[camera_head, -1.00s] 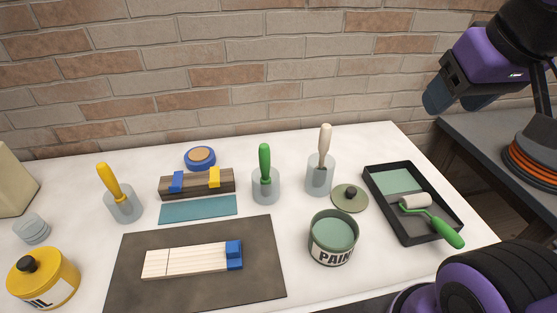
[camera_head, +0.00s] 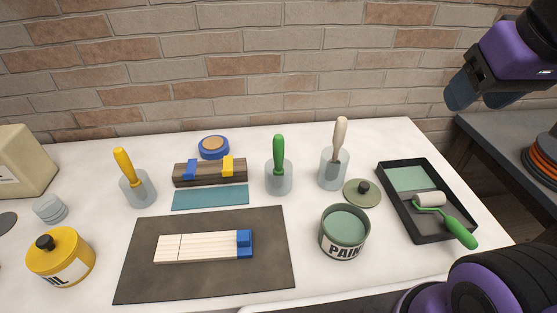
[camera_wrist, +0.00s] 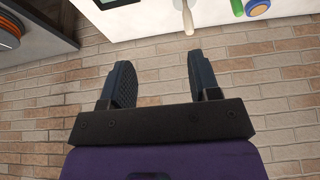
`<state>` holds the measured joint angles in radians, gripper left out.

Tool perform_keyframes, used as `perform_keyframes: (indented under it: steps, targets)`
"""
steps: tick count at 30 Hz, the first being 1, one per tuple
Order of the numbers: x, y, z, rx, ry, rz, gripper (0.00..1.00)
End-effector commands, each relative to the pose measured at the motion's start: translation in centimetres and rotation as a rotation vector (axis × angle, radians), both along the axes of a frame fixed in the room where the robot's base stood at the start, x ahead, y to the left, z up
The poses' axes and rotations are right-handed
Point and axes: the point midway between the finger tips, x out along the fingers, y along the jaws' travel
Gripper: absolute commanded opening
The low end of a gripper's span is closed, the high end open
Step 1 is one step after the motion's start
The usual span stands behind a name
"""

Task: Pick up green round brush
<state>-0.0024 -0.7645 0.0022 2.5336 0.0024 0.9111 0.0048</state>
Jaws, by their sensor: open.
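The green round brush (camera_head: 279,153) stands handle up in a clear cup (camera_head: 279,183) near the middle of the white table; its bristles are hard to make out inside the cup. A green handle (camera_wrist: 237,7), likely the same brush, shows at the top edge of the wrist view. My gripper (camera_head: 462,96) is raised at the upper right in the head view, well apart from the brush. In the wrist view my gripper (camera_wrist: 163,85) is open and empty, with the brick wall behind its fingers.
A white-handled brush (camera_head: 338,142) in a cup, a paint can (camera_head: 343,240) and a black tray (camera_head: 399,210) with a green roller stand right of the green brush. A wooden block (camera_head: 208,173) and a yellow-handled brush (camera_head: 124,167) stand left. A brick wall (camera_head: 200,60) rises behind.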

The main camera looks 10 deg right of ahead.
Motion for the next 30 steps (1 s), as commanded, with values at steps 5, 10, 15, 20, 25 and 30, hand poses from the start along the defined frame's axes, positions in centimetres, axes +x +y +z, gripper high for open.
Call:
perform_keyframes:
  steps: [5, 10, 15, 20, 25, 30]
  targets:
    - [0.0, 0.0, 0.0, 0.000, 0.000, 0.000, 0.56]
    - [0.5, 0.1, -0.1, 0.001, 0.003, 0.006, 0.61]
    - [3.2, 1.0, -0.4, 0.009, 0.015, 0.034, 0.61]
    - [7.1, 2.6, -1.4, 0.015, 0.027, 0.070, 0.61]
    - [11.1, 4.9, -2.9, 0.019, 0.039, 0.109, 0.61]
    - [14.7, 7.9, -5.1, 0.017, 0.049, 0.150, 0.61]
